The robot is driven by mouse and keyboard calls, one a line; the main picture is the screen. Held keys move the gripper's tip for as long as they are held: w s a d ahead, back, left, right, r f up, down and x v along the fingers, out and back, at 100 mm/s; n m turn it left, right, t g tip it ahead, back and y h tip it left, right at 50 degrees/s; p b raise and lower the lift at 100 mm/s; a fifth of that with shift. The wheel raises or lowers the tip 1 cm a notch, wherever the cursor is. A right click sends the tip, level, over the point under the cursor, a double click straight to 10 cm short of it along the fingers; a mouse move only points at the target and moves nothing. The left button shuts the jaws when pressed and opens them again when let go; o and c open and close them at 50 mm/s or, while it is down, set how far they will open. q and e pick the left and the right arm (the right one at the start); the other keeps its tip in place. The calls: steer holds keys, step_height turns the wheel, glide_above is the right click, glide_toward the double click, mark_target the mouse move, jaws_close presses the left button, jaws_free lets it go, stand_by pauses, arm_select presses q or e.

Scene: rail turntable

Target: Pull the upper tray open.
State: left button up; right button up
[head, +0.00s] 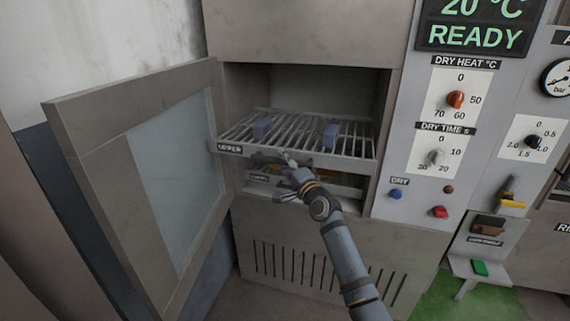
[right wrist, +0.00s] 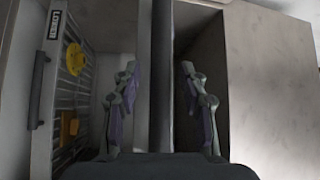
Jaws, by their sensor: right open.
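The upper tray (head: 345,155) is a wire rack in the open cabinet, with an "UPPER" label at the left of its front edge. Two blue-violet blocks stand on it. My right gripper (head: 274,168) is at the front of this tray, left of its middle, and hides part of the front edge. In the right wrist view its two fingers (right wrist: 160,85) are open and apart, one on each side of a long grey bar (right wrist: 160,40). The bar seems to be the upper tray's front or handle; contact cannot be told. My left gripper is not in view.
The lower tray (right wrist: 85,110), labelled "LOWER", lies just below with yellow pieces and a dark handle (right wrist: 38,90). The cabinet door (head: 75,135) stands open at the left. A control panel (head: 415,150) with knobs and buttons is at the right; its display reads READY.

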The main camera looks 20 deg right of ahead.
steer(key=v, duration=1.2)
steer(key=s+d+f+n+g+h, duration=0.1)
steer(key=s+d+f+g, duration=0.1)
steer(key=f, duration=0.9)
steer(key=s+d+f+n+g+h, duration=0.1)
steer(key=d+f+n+g+h, duration=0.1)
steer(key=f, duration=0.9)
steer(key=s+d+f+n+g+h, duration=0.1)
steer(key=s+d+f+g, duration=0.15)
steer(key=f, duration=0.85)
steer(key=s+f+n+g+p, duration=0.1)
steer(key=s+f+n+g, duration=0.1)
steer(key=s+f, duration=0.7)
steer(key=s+f+n+g, duration=0.25)
steer(key=s+f, duration=0.35)
steer(key=f, duration=0.5)
steer(key=s+a+f+n+g, duration=0.1)
steer(key=s+f, duration=0.3)
steer(key=s, duration=0.6)
steer(key=s+f+n+g, duration=0.3)
steer(key=s+f, duration=0.2)
steer(key=s, duration=0.6)
steer(key=s+a+f+n+g, duration=0.1)
steer(key=s+f+n+g, duration=0.1)
steer(key=s, duration=0.9)
step_height(320, 180, down, 2)
steer(key=shift+a+f+g+h+p, duration=0.15)
steer(key=shift+a+g+h+p, duration=0.15)
steer(key=shift+g+h+p, duration=0.15)
